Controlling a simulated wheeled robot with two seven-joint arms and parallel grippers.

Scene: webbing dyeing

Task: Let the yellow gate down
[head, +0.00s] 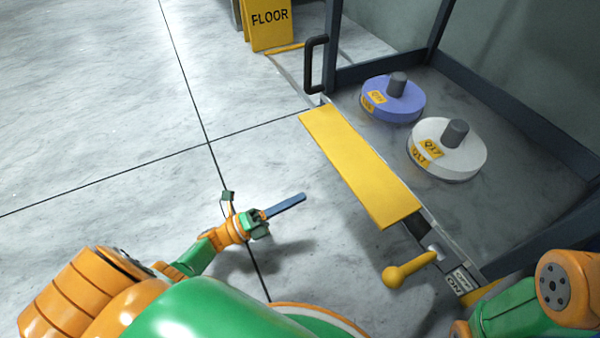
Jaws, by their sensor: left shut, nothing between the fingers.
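The yellow gate (360,166) is a flat, plain panel along the front edge of the dark-framed bay. From this angle I cannot tell whether it stands upright or lies flat. A yellow lever with a rounded knob (398,274) sticks out below the gate's near end. My left gripper (286,206) is shut and empty, over the open floor to the left of the gate, apart from the gate and lever. My right arm shows at the bottom right, but its gripper is out of view.
Inside the bay, a blue roll (393,100) and a white roll (447,148) lie on the grey deck (510,205). A black handle (315,63) is on the frame's far post. A yellow floor sign (268,24) stands beyond. The floor at left is clear.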

